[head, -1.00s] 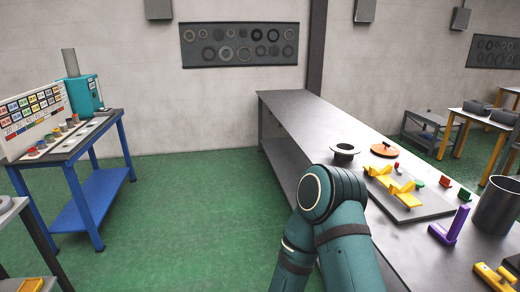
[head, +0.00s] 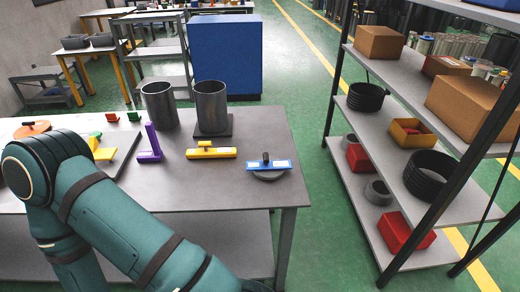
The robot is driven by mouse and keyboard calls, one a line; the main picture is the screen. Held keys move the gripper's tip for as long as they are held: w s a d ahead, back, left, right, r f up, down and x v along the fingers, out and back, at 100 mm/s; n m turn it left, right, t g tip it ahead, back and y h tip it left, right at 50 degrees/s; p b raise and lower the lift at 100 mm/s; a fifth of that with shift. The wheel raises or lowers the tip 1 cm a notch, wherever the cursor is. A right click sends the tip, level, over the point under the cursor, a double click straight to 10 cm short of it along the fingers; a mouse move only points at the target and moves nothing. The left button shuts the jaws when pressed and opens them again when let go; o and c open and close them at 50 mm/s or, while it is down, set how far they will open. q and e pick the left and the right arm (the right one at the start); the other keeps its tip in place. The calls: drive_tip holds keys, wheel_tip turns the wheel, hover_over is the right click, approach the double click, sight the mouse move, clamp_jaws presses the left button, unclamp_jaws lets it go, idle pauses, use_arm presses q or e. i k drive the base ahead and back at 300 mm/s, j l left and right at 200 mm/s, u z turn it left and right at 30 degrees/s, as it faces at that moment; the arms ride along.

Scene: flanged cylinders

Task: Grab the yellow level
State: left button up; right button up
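The yellow level (head: 211,153) lies flat on the grey table (head: 230,185), with a small yellow knob or block on its top. It is between a purple L-shaped square (head: 151,152) on its left and a blue level (head: 268,165) on its right. The blue level rests on a round grey piece. One teal arm of mine crosses the lower left of the head view, but its gripper is out of the picture. My other gripper does not show either. Nothing is touching the yellow level.
Two dark metal cylinders (head: 210,104) (head: 159,104) stand behind the yellow level, the right one on a dark plate. Another yellow piece (head: 101,150) sits on a plate at the left. A shelf (head: 400,100) with boxes and black rings stands at the right. Green floor separates table and shelf.

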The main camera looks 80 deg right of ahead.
sight(206, 154)
drive_tip(key=z, duration=1.65)
